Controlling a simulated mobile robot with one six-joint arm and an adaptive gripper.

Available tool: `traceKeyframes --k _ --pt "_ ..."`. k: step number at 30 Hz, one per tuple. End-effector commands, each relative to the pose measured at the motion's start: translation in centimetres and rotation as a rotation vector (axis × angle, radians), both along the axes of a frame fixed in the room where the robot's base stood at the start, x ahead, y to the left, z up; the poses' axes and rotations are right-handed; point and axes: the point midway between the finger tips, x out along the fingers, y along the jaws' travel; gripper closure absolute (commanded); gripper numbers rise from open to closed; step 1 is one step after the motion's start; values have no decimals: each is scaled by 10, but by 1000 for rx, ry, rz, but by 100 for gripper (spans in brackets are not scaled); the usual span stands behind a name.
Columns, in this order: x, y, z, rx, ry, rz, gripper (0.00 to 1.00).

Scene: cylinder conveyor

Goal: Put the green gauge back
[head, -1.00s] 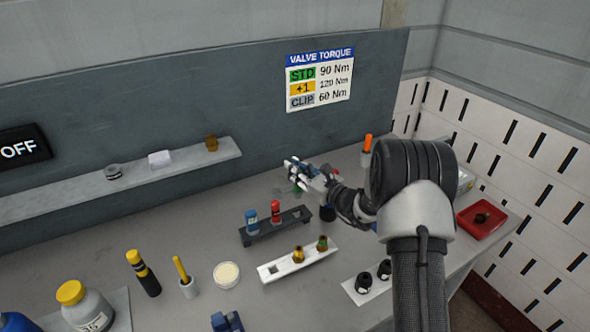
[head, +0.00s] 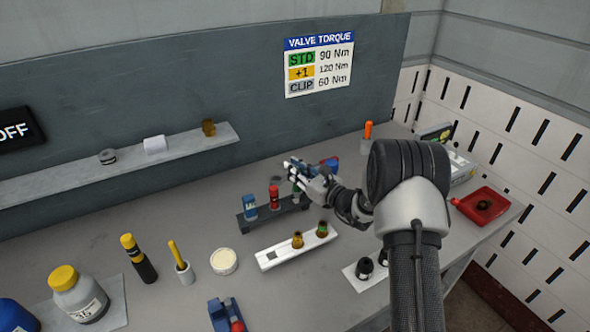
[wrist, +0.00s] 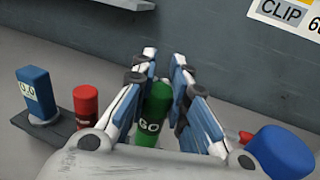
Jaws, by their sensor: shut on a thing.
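The green gauge (wrist: 154,115), marked "GO", stands roughly upright between the fingers of my gripper (wrist: 163,85) in the wrist view. My gripper (head: 296,170) is shut on it, over the right end of the dark rack (head: 262,221) in the head view. A small part of the green gauge (head: 296,187) shows below the fingers. The blue gauge (head: 249,204) and the red gauge (head: 274,197) stand in the rack to its left. The gauge's lower end is hidden in the wrist view, and I cannot tell whether it is in the rack's slot.
A white rack (head: 272,259) with two brown-and-coloured pieces lies in front of the dark rack. A blue-and-red object (head: 330,163) is behind my gripper, close to its right. A red tray (head: 481,207) is at the far right. A wall shelf (head: 185,149) runs along the back left.

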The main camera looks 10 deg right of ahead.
Motion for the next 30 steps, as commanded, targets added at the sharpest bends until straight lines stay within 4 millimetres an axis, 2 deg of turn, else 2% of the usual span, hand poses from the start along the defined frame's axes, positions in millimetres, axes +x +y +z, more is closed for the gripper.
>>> traceKeyframes --k 30 --pt "0 0 -21 0 -1 0 100"
